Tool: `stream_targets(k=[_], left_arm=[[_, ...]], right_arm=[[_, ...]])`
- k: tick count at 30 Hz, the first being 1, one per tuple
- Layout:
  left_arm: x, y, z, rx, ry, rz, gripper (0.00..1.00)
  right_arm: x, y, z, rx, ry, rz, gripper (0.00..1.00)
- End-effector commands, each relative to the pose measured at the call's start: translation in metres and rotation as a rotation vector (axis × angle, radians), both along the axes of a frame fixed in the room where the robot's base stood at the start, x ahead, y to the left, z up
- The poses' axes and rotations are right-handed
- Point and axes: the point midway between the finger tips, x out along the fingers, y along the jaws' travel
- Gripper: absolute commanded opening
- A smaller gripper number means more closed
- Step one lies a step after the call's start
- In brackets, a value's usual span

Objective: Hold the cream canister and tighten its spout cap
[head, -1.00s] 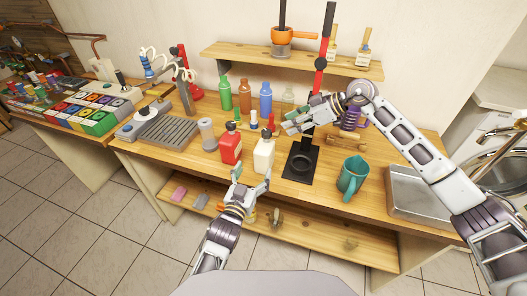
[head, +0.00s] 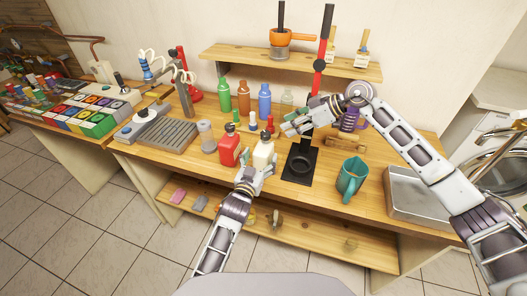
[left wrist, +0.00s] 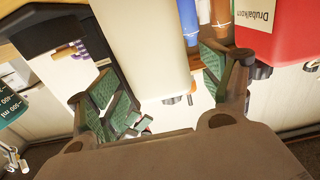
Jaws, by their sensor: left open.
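The cream canister (head: 263,153) stands upright near the front edge of the workbench, with its dark spout cap (head: 265,134) on top. My left gripper (head: 256,174) is open in front of it, low on its body. In the left wrist view the cream canister (left wrist: 145,45) lies between the two spread green-padded fingers (left wrist: 155,85), with a gap visible on the left side; contact on the right is unclear. My right gripper (head: 292,123) hangs behind and right of the canister, apart from the cap, its fingers spread and empty.
A red canister (head: 229,150) stands just left of the cream one. A black press stand (head: 300,163) and a teal pitcher (head: 351,178) are to the right. Coloured bottles (head: 245,97) line the back. A lower shelf (head: 320,240) runs beneath the bench.

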Motion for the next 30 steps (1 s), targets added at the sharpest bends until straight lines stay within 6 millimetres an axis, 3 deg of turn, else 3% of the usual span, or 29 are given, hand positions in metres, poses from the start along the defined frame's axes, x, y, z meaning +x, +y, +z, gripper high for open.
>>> stream_targets(k=[15, 28, 30], left_arm=[[0.035, -0.011, 0.001, 0.000, -0.001, 0.000, 0.80], [0.038, -0.012, 0.000, 0.000, 0.000, 0.000, 0.80], [0.038, -0.012, 0.000, 0.000, 0.000, 0.000, 0.73]], right_arm=[[0.000, 0.000, 0.000, 0.000, 0.000, 0.000, 0.36], [0.000, 0.000, 0.000, 0.000, 0.000, 0.000, 0.36], [0.000, 0.000, 0.000, 0.000, 0.000, 0.000, 0.36]])
